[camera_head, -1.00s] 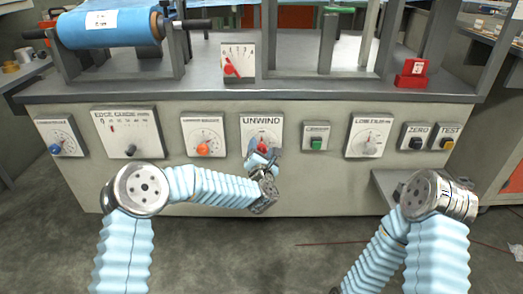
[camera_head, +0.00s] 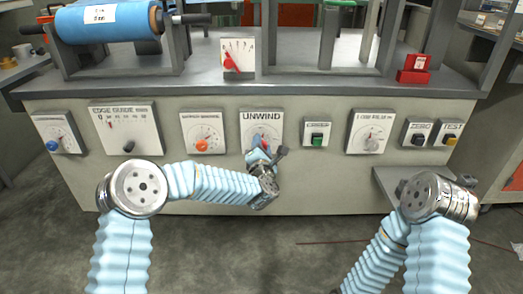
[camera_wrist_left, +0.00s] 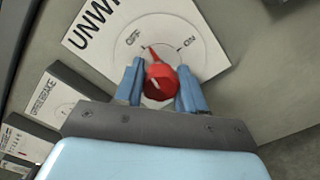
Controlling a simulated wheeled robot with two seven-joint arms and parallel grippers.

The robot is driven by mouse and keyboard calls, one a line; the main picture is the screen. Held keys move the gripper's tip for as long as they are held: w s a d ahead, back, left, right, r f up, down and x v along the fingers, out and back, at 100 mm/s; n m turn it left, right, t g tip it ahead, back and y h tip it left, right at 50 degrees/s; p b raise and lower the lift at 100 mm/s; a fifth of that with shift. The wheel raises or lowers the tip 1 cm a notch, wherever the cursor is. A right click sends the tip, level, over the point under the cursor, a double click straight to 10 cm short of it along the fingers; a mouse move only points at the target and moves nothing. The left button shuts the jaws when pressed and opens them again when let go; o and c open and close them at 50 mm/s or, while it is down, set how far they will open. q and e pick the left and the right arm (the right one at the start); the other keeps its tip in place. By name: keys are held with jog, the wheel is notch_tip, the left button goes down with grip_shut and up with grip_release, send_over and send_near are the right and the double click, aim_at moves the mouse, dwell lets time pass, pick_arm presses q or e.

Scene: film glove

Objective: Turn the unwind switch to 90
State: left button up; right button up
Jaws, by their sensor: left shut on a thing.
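The unwind panel (camera_head: 262,121) is a white plate labelled UNWIND on the console front. It carries a red switch knob (camera_wrist_left: 160,82), seen closely in the left wrist view, with OFF and ON marks above it. The knob's thin red pointer tip lies near the OFF mark, on the OFF side of the middle. My left gripper (camera_wrist_left: 160,90) has its two blue fingers on either side of the knob, shut on it. In the head view the left gripper (camera_head: 263,156) covers the lower part of the panel. My right arm is at the right; its gripper does not show.
A panel with an orange knob (camera_head: 202,145) is left of the unwind panel, and a green button (camera_head: 317,139) is to its right. A small gauge (camera_head: 238,58) stands on the ledge above. A grey shelf (camera_head: 385,185) juts out at the right.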

pick_arm(q)
jog(key=m+b, duration=0.2)
jog(key=m, duration=0.1)
jog(key=shift+f+m, duration=0.15)
jog(key=shift+m, duration=0.25)
jog(key=m+b, duration=0.1)
jog(key=m, duration=0.2)
jog(key=shift+m, duration=0.3)
jog(key=m, duration=0.3)
jog(key=shift+d+m, duration=0.1)
jog(key=shift+m, duration=2.3)
jog(key=o, duration=1.1)
jog(key=shift+c, duration=0.2)
jog(key=s, duration=1.4)
